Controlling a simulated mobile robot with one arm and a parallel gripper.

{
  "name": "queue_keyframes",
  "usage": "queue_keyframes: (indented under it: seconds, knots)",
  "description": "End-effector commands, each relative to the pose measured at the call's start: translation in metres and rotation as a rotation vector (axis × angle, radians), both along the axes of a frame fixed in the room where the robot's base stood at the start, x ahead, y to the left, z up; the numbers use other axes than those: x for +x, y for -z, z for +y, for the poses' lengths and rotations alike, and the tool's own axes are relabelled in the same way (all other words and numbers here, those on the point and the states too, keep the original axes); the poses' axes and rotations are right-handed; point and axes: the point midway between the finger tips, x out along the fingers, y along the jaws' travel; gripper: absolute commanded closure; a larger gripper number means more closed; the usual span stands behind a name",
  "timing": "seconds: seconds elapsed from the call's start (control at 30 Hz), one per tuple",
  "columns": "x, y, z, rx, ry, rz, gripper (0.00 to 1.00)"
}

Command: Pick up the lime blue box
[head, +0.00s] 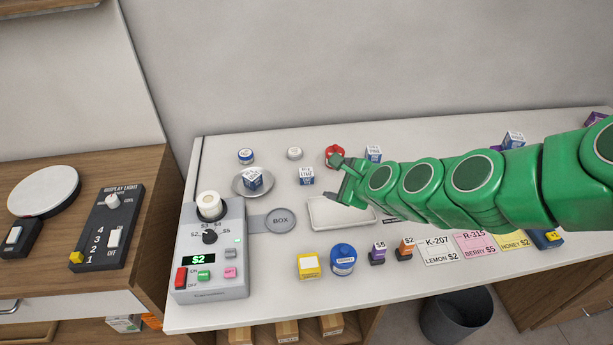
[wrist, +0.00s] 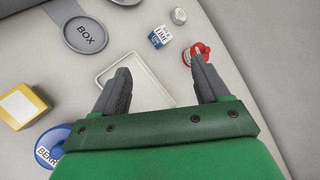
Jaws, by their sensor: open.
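The lime blue box (head: 306,177) is a small white and blue carton with "LIME" lettering, standing on the white counter left of my gripper (head: 337,178). In the wrist view the lime blue box (wrist: 160,37) lies ahead of my fingertips, near the middle of the gap between them. My gripper (wrist: 162,78) is open and empty, with its two grey fingers spread wide. It is apart from the box.
A red round container (head: 335,152) stands close by, partly hidden by a finger in the wrist view (wrist: 196,52). A shallow white tray (head: 322,222) lies below my gripper. Another blue and white box (head: 253,178) sits on a round dish. A grey register (head: 215,265) stands left.

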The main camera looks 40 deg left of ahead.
Motion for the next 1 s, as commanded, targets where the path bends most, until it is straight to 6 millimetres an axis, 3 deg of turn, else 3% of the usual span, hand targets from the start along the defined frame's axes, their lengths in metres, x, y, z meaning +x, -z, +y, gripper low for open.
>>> queue_keyframes:
  seconds: [0.2,0.4,0.7,1.0]
  knots:
    - [0.009,0.023,0.051,0.198,0.22,0.172,0.26]
    - [0.018,0.051,0.083,0.37,0.443,0.327,0.26]
    - [0.026,0.094,0.099,0.562,0.717,0.487,0.26]
    - [0.032,0.105,0.103,0.605,0.778,0.511,0.26]
